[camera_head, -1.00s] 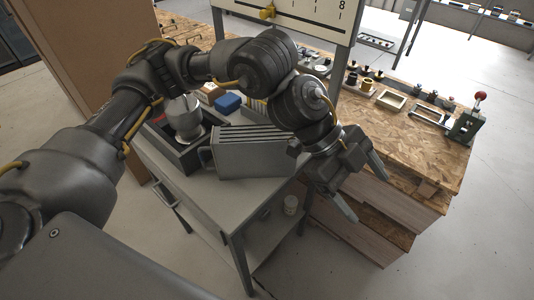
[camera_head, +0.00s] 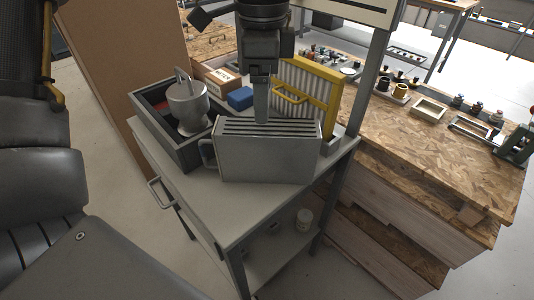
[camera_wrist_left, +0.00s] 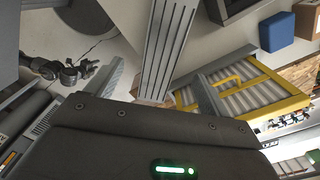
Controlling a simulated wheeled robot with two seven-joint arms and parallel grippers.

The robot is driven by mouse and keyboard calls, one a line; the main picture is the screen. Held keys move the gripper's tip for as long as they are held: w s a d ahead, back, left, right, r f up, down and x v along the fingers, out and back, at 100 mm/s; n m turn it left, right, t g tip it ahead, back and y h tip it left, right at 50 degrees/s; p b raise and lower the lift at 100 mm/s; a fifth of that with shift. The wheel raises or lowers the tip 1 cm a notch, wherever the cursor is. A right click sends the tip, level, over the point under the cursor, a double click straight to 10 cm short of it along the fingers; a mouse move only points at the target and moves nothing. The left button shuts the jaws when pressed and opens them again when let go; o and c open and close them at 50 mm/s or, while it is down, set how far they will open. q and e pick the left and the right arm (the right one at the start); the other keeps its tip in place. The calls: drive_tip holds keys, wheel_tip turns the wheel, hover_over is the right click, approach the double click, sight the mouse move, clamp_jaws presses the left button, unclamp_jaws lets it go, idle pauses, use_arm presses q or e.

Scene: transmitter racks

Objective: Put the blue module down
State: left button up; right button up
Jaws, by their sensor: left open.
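A small blue block (camera_head: 240,98) sits at the back of the grey cart, beside a cardboard box; it also shows in the left wrist view (camera_wrist_left: 277,32). Nothing holds it. A grey case (camera_head: 262,158) with a slotted top and a side handle stands upright on the cart. My left gripper (camera_head: 261,108) points down over that case. In the left wrist view its fingers (camera_wrist_left: 160,88) are apart, with the case's ribbed top (camera_wrist_left: 165,40) between them; contact cannot be told. A dark jointed part, likely my right gripper (camera_wrist_left: 62,72), shows small at left; its jaws are unclear.
A yellow-framed ribbed module (camera_head: 308,92) stands just behind the grey case. A dark open bin (camera_head: 184,158) with a grey pot-like part (camera_head: 188,108) is at left. The cart's front top (camera_head: 225,205) is clear. A wooden bench (camera_head: 430,150) with small parts lies to the right.

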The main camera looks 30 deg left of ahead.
sight(264, 127)
use_arm(q)
wheel_tip(264, 127, down, 5)
drive_tip(key=shift+f+b, duration=0.15)
drive_tip(key=shift+b, duration=0.3)
drive_tip(key=f, duration=0.4)
drive_tip(key=shift+w+d+f+b, duration=0.15)
drive_tip(key=shift+w+f+b, duration=0.15)
drive_tip(key=shift+f, duration=0.3)
use_arm(e)
drive_tip(key=v, duration=0.3)
drive_tip(key=shift+w+r, duration=0.15)
drive_tip(key=shift+r, duration=0.3)
use_arm(q)
drive_tip(key=shift+c, duration=0.4)
drive_tip(key=c, duration=0.5)
drive_tip(key=shift+r, duration=0.1)
clamp_jaws()
use_arm(e)
drive_tip(key=shift+f, duration=0.15)
